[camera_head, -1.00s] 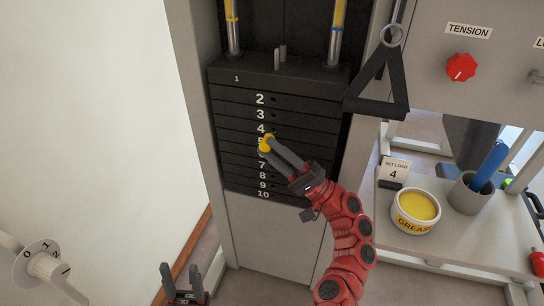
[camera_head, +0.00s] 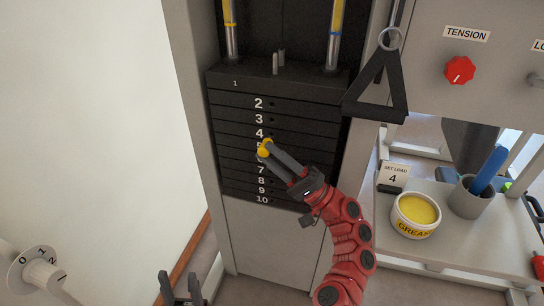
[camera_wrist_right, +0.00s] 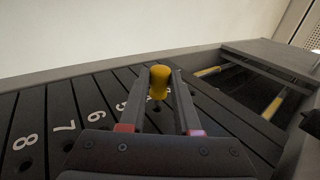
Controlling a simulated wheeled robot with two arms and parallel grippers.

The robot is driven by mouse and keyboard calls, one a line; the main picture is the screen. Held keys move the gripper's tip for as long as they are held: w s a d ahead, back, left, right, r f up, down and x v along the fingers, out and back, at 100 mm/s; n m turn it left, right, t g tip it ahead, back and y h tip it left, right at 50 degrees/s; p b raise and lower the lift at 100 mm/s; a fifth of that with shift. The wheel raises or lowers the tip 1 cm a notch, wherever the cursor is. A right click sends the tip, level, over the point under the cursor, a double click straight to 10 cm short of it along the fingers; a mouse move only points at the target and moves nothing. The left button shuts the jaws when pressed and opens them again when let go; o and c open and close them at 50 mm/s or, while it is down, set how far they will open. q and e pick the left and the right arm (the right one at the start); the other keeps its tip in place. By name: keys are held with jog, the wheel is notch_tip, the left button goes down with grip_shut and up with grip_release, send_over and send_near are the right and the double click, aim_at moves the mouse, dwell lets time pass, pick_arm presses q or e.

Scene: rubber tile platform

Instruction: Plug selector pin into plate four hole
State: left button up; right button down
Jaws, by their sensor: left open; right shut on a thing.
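The selector pin shows as a yellow knob (camera_head: 263,152) in front of the weight stack, just below the plate four label (camera_head: 259,133). My right gripper (camera_head: 268,149) is shut on this knob. In the right wrist view the knob (camera_wrist_right: 160,82) sits between the tips of the right gripper (camera_wrist_right: 160,88). The pin's shaft is hidden, so I cannot tell whether it is in a hole. The plate four hole is hard to make out beside the knob. My left gripper (camera_head: 181,287) is open and empty, low at the bottom edge.
The numbered weight stack (camera_head: 235,150) stands inside a grey frame (camera_head: 190,100). A black triangular handle (camera_head: 380,90) hangs right of it. On the right shelf are a "SET LOAD 4" card (camera_head: 393,175), a grease tub (camera_head: 415,214) and a grey cup (camera_head: 470,196) with a blue-handled tool.

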jog(key=shift+w+d+b, duration=0.3)
jog(key=shift+w+b, duration=0.65)
jog(key=shift+b, duration=0.9)
dwell(3.1)
jog(key=shift+w+b, duration=0.1)
jog(key=shift+b, duration=0.6)
dwell(2.4)
